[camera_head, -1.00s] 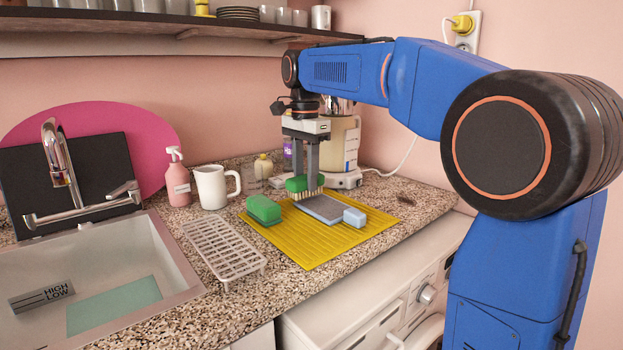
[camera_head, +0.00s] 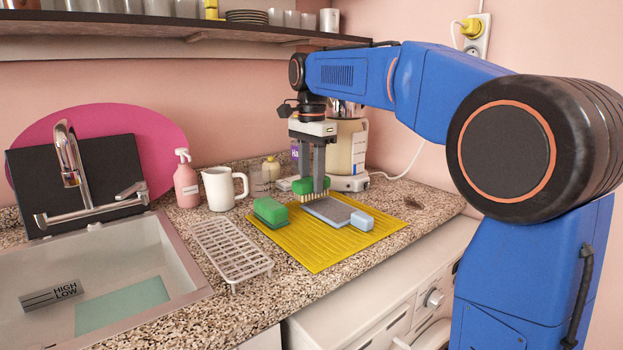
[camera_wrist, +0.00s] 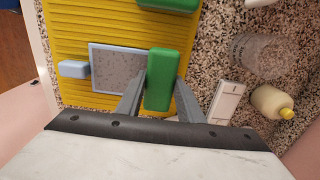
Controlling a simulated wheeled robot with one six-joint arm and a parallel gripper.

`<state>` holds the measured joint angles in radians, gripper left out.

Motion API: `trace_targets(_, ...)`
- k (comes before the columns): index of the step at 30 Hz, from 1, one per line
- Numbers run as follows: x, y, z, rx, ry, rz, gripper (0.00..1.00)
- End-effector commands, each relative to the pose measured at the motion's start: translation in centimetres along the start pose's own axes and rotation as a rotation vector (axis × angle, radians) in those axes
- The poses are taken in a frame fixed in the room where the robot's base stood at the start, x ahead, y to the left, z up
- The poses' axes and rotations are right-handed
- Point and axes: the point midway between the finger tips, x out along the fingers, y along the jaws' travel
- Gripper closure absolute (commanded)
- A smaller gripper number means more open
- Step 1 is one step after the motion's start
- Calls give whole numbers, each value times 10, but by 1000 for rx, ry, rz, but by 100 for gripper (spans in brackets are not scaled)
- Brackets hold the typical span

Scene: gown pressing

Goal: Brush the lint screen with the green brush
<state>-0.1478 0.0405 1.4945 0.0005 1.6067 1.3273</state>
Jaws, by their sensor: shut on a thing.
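The green brush (camera_head: 313,184) is held upright between the fingers of my gripper (camera_head: 316,178), pale bristles down. The lint screen (camera_head: 330,211), a grey mesh in a light blue frame with a blue handle (camera_head: 361,220), lies flat on the yellow mat (camera_head: 318,254). The bristles are at the screen's far end, away from the handle; I cannot tell whether they touch the mesh. In the wrist view the brush (camera_wrist: 161,80) covers part of the end of the screen (camera_wrist: 115,72) opposite the handle, between my fingers (camera_wrist: 158,98).
A second green block (camera_head: 270,212) lies on the mat, left of the screen. A beige appliance (camera_head: 348,150) stands behind my gripper.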

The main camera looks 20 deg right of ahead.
Motion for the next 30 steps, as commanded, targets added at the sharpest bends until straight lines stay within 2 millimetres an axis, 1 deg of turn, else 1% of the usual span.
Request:
trace_targets(21, 16, 0, 0, 0, 0, 0, 91)
trace_targets(30, 16, 0, 0, 0, 0, 0, 91)
